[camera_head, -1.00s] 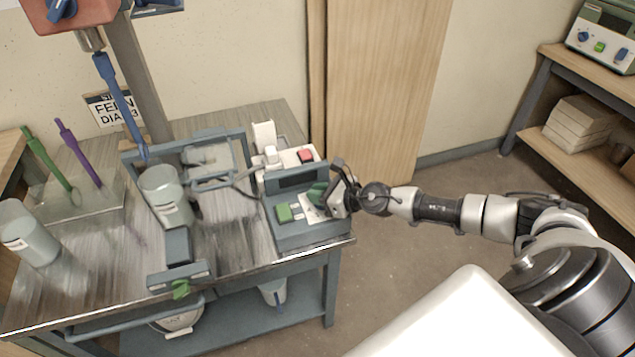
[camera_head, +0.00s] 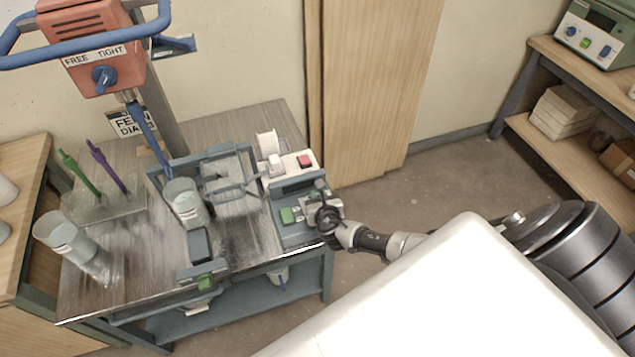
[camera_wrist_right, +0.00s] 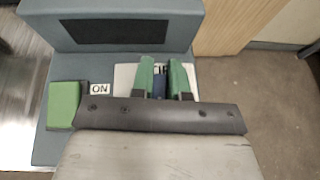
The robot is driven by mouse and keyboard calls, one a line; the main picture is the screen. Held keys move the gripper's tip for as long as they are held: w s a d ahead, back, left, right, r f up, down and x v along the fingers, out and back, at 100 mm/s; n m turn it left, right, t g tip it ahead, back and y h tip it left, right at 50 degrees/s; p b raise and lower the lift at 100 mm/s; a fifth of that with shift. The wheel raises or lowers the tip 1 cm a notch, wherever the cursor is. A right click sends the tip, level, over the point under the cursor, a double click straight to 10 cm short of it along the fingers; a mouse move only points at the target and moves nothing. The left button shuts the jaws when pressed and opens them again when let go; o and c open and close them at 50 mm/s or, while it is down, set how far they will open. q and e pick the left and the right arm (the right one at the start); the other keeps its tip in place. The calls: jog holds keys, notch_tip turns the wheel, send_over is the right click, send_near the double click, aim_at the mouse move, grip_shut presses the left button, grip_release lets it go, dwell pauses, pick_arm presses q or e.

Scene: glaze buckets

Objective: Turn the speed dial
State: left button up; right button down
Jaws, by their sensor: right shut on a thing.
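A blue-grey control box (camera_head: 298,238) stands at the right front corner of the workbench, with a dark display and a green button (camera_head: 288,215). In the right wrist view, my right gripper (camera_wrist_right: 161,82) has its two green fingertips closed on a small dark blue dial (camera_wrist_right: 159,84) on the box's panel. A white label behind the fingers is mostly hidden, so its text and the dial's pointer cannot be read. The button (camera_wrist_right: 64,104) sits left of the fingers, beside an ON label (camera_wrist_right: 100,89). In the head view my right gripper (camera_head: 314,202) is over the panel. My left gripper is not in view.
A red mixer head (camera_head: 90,50) with a blue handle stands over the bench, its shaft angled down towards a bucket (camera_head: 186,205). Another bucket (camera_head: 62,236) is at left. A white unit with a red button (camera_head: 304,161) sits behind the box. The floor to the right is open.

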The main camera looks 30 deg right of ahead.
jog(key=m+h, duration=0.1)
jog(key=m+g+h, duration=0.1)
jog(key=shift+s+f+m+g+h, duration=0.3)
jog(key=shift+m+h, duration=0.1)
jog(key=shift+s+d+m+g+h, duration=0.1)
jog(key=shift+m+g+h, duration=0.7)
jog(key=shift+m+h, duration=0.15)
jog(key=shift+s+d+m+g+h, duration=0.1)
jog(key=shift+m+g+h, duration=0.75)
jog(key=shift+m, duration=0.1)
jog(key=c, duration=1.1)
grip_release()
jog(key=shift+c, duration=0.2)
jog(key=shift+w, duration=0.1)
jog(key=shift+r, duration=0.1)
